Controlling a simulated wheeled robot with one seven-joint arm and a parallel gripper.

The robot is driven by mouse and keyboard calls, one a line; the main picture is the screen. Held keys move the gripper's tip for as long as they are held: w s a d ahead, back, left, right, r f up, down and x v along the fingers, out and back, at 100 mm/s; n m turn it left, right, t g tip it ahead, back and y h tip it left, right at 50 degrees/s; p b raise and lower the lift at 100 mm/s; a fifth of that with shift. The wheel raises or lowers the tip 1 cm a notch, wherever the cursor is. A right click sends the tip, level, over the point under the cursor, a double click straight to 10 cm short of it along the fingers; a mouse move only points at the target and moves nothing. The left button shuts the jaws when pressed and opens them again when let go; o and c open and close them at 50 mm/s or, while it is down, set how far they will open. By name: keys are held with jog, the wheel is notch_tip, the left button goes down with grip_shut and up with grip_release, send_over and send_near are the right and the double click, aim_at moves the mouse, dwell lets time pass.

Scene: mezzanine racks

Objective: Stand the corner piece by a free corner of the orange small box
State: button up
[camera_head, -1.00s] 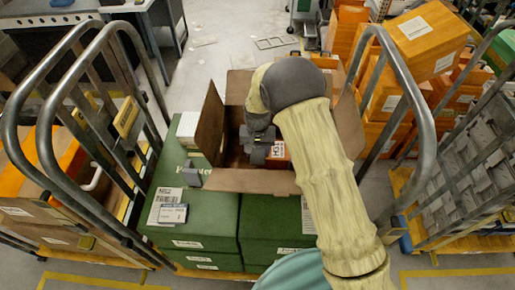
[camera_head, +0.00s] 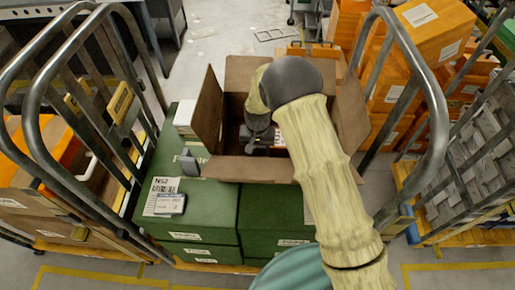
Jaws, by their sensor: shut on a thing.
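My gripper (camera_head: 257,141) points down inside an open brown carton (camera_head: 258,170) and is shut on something. What it holds is mostly hidden by the wrist and blends with the dark grey jaws; I cannot make out its shape. An orange small box with a white label (camera_head: 279,138) lies in the carton just right of the jaws, largely hidden by my arm. Its corners cannot be seen clearly. A grey angled piece (camera_head: 190,164) sits on the green boxes left of the carton, apart from my gripper.
The carton stands with flaps open on green boxes (camera_head: 209,211) in a cart with grey tube rails (camera_head: 430,90) on both sides. A label sheet and small device (camera_head: 170,204) lie at the front left. Orange boxes (camera_head: 432,30) are stacked at the right.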

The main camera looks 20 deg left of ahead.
jog(key=o, duration=1)
jog(key=shift+r, duration=0.1)
notch_tip(320, 180, up, 17)
jog(key=b, duration=0.4)
jog(key=shift+r, duration=0.15)
jog(key=shift+r, duration=0.1)
